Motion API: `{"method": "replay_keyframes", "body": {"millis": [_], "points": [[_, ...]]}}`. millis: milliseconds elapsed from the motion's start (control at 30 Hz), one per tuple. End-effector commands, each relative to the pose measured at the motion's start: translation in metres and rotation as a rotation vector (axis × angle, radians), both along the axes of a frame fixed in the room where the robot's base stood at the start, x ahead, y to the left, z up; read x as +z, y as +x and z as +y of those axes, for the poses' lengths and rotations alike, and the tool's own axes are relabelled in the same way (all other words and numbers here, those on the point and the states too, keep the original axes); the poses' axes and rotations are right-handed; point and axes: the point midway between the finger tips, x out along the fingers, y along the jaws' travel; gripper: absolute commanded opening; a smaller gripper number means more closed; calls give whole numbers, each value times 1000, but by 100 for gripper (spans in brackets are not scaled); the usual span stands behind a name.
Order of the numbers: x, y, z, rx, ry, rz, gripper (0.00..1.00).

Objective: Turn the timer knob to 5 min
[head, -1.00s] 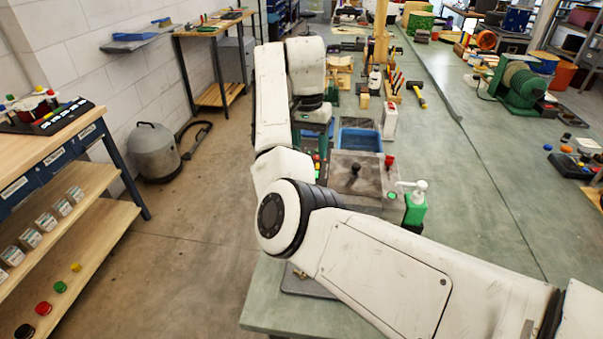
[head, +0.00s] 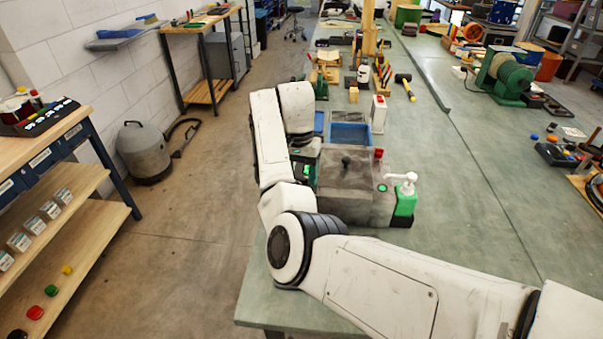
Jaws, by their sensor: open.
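A grey box-shaped machine (head: 345,178) stands near the left edge of the bench, with a black knob on its lid. A red button (head: 379,153) and a small green-lit button (head: 382,188) sit at its right side. Small green-lit spots (head: 306,172) show at its left side. I cannot make out the timer knob or its setting. My arm reaches up the left of the bench and bends down at the far end. My gripper (head: 302,146) points down at the machine's left side. It is open, but its fingers are small and partly hidden, and contact cannot be told.
A yellow-headed hammer (head: 405,86) lies farther back. The bench to the right is mostly clear.

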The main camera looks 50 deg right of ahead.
Motion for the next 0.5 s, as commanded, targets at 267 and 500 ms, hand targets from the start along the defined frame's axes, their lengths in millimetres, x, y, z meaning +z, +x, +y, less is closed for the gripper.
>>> {"method": "replay_keyframes", "body": {"millis": [267, 500], "points": [[0, 0, 0, 0, 0, 0, 38], [0, 0, 0, 0, 0, 0, 15]]}}
